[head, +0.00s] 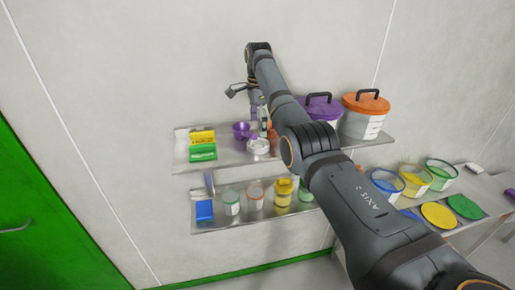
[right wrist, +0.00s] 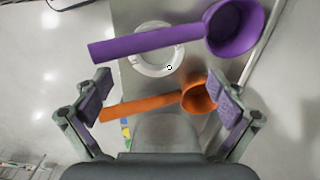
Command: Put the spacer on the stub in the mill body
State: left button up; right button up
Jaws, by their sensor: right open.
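My right gripper (head: 263,122) is at the upper wall shelf, with its arm reaching in from the lower right. In the right wrist view its two fingers (right wrist: 163,100) are apart. An orange scoop (right wrist: 145,108) shows between the fingers, and a purple scoop (right wrist: 140,46) lies beyond it. A white ring-shaped thing (right wrist: 137,62) shows partly behind the purple handle. A white round thing (head: 258,147) also shows on the shelf in the head view; I cannot tell whether it is the spacer. I can make out no mill body or stub. My left gripper is not in view.
The upper shelf (head: 225,160) holds yellow and green boxes (head: 203,144), a purple-lidded tub (head: 318,108) and an orange-lidded tub (head: 366,105). The lower shelf holds a blue box (head: 204,211) and several jars. Rimmed bins (head: 414,180) stand on the right. A green door (head: 40,230) is at left.

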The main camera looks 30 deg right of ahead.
aim_at(259, 139)
jog(key=shift+d+f, duration=0.2)
jog(key=shift+f, duration=0.1)
jog(key=shift+d, duration=0.1)
jog(key=shift+s+f, duration=0.1)
jog(key=shift+f, duration=0.1)
jog(key=f+p, duration=0.1)
jog(key=f, duration=0.1)
jog(key=a+f+p, duration=0.1)
jog(key=f+p, duration=0.1)
jog(key=shift+s, duration=0.15)
jog(key=shift+d+f, duration=0.15)
jog(key=shift+f, duration=0.2)
jog(key=shift+r, duration=0.1)
jog(key=c, duration=1.5)
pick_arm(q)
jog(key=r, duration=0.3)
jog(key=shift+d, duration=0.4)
pick_arm(e)
jog(key=shift+o, duration=0.2)
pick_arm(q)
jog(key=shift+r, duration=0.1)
